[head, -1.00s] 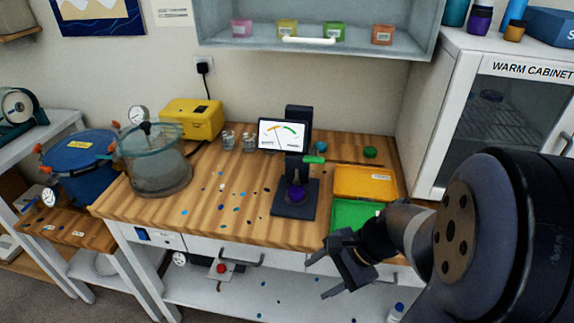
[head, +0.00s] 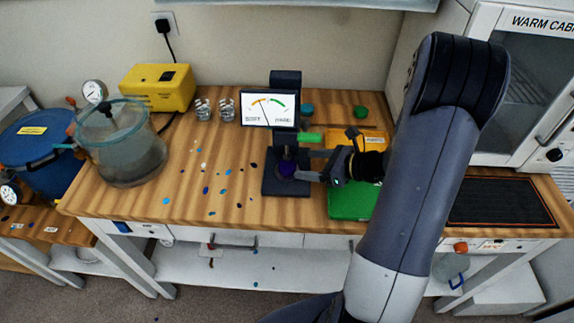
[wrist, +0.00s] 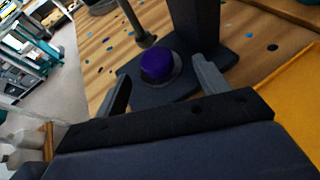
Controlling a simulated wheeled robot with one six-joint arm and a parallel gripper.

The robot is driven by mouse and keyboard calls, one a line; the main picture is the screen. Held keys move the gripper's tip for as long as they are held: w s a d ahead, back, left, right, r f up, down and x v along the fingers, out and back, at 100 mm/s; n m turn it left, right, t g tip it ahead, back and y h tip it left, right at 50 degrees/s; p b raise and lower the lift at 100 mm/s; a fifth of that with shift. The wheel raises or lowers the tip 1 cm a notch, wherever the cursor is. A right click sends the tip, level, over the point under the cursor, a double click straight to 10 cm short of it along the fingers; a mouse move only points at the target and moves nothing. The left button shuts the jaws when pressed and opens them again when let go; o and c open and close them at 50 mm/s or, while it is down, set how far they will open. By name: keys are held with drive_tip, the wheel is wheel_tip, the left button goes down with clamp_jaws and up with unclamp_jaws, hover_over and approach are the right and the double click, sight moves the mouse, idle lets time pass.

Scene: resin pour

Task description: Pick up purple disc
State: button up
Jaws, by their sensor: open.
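The purple disc (wrist: 157,63) sits on the small round seat of the dark tester stand (wrist: 203,40), near the stand's upright post. In the head view the disc (head: 287,169) shows just left of my gripper (head: 302,166). My gripper is open and empty. In the wrist view its two fingers (wrist: 163,88) point toward the disc, one on either side and short of it. I cannot tell whether either finger touches the disc.
The dial screen (head: 268,108) is on the stand above the disc. A green tray (head: 350,203) and a yellow-orange tray (head: 340,138) lie to the right. Blue and dark drops dot the bench (head: 130,205). A glass chamber (head: 122,150) stands at left.

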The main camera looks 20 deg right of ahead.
sight(290, 165)
drive_tip(key=x, duration=0.2)
drive_tip(key=p+x, duration=0.1)
drive_tip(key=x, duration=0.1)
drive_tip(key=shift+s+a+f, duration=0.1)
drive_tip(key=shift+a+f, duration=0.1)
drive_tip(key=shift+a, duration=0.25)
drive_tip(key=shift+w+a+f, duration=0.25)
drive_tip(key=shift+w+a, duration=0.05)
drive_tip(key=shift+a, duration=0.05)
drive_tip(key=shift+c, duration=0.4)
drive_tip(key=c, duration=1)
drive_tip(key=shift+r, duration=0.1)
drive_tip(key=shift+c, duration=0.2)
